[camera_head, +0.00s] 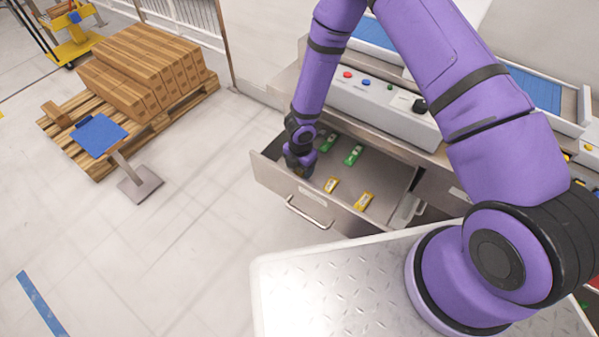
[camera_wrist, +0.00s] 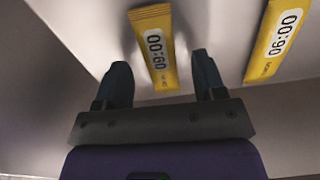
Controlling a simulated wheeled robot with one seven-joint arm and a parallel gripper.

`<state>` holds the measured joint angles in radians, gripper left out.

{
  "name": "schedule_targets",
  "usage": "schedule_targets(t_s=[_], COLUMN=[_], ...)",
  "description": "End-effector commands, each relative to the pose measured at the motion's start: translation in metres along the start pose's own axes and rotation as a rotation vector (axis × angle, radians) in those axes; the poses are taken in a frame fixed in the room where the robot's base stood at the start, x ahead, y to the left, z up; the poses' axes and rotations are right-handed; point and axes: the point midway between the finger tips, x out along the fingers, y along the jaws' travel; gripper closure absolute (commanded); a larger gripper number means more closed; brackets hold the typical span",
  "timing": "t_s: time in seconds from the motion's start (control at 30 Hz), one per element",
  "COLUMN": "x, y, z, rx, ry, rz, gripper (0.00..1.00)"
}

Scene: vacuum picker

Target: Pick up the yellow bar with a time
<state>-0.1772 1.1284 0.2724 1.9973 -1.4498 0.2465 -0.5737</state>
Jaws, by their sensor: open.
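Two yellow bars lie in the open drawer (camera_head: 325,213). One yellow bar (camera_head: 332,185) is nearer my gripper; in the wrist view this bar (camera_wrist: 156,48) shows a white label reading like "00:60" and lies between my open fingers, further out than the tips. The other yellow bar (camera_head: 364,201) lies to the right; in the wrist view it (camera_wrist: 277,42) shows a similar label, outside the right finger. My gripper (camera_wrist: 160,80) is open and empty. In the head view my gripper (camera_head: 300,170) is over the left part of the drawer, its fingers mostly hidden.
Two green packets (camera_head: 354,155) lie further back in the drawer. The drawer walls surround my gripper closely at left and front. A control panel (camera_head: 385,105) with buttons stands above the drawer. Boxes on a pallet (camera_head: 150,70) and a blue-topped stand (camera_head: 100,135) are at left.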

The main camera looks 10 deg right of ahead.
Motion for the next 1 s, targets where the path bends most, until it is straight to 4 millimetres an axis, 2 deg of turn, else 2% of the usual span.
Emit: schedule_targets(t_s=[0.1,0.37,0.6,0.87,1.0], x=[0.009,0.011,0.01,0.01,0.0], y=[0.0,0.0,0.0,0.0,0.0], z=[0.001,0.001,0.001,0.001,0.001], rx=[0.001,0.002,0.002,0.002,0.004], ry=[-0.001,-0.001,-0.001,-0.001,-0.001], rz=[0.0,0.0,0.0,0.0,0.002], gripper=[0.36,0.36,0.9,0.9,0.9])
